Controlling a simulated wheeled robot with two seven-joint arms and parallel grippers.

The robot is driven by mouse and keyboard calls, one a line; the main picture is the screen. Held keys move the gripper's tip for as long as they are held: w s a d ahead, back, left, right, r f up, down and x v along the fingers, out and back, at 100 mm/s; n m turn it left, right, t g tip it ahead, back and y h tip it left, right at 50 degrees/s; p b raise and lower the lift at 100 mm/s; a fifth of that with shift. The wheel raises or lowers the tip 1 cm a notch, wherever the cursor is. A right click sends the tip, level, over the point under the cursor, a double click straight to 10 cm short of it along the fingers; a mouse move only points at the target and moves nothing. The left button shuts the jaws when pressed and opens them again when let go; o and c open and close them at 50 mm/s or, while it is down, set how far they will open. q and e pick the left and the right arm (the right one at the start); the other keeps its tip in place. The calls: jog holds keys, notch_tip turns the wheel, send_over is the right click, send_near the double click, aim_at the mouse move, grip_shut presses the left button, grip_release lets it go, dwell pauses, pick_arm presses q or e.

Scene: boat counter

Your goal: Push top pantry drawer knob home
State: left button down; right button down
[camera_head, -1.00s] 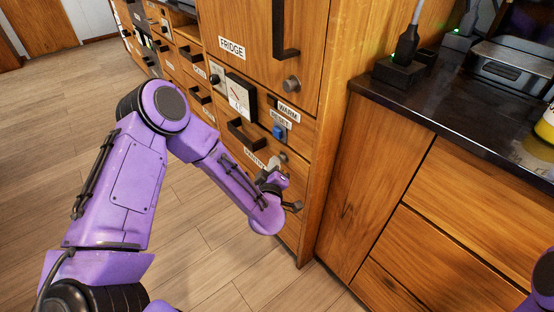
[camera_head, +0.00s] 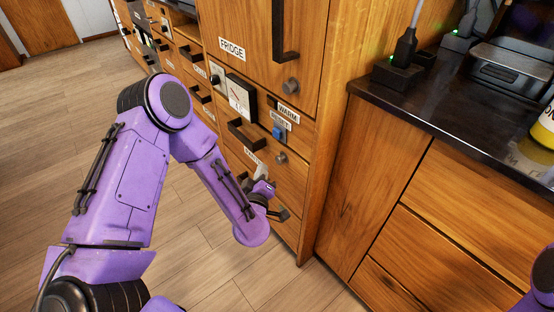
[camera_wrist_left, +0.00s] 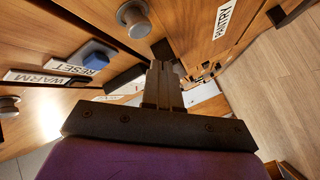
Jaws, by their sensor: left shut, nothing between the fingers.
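The metal pantry drawer knob (camera_head: 280,157) sits on the wooden front beside the PANTRY label (camera_head: 254,157), below the blue RESET button (camera_head: 278,133). The knob (camera_wrist_left: 133,17) also shows at the top of the left wrist view, with the PANTRY label (camera_wrist_left: 226,19) to its right. My left gripper (camera_head: 264,185) is shut and empty, just below the knob in the head view and apart from it. In the left wrist view its fingers (camera_wrist_left: 163,75) are together, close to the cabinet front. Whether the knob is fully in cannot be told.
Black bar handles (camera_head: 246,136) stick out from the drawers around the knob. Another metal knob (camera_head: 291,85) is by the WARM label. A dark counter (camera_head: 450,120) stands at the right. The wooden floor (camera_head: 200,270) is clear.

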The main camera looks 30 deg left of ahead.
pick_arm(q)
jog(key=shift+s+a, duration=0.25)
jog(key=shift+s, duration=0.4)
jog(key=shift+s+a, duration=0.25)
jog(key=shift+s, duration=0.35)
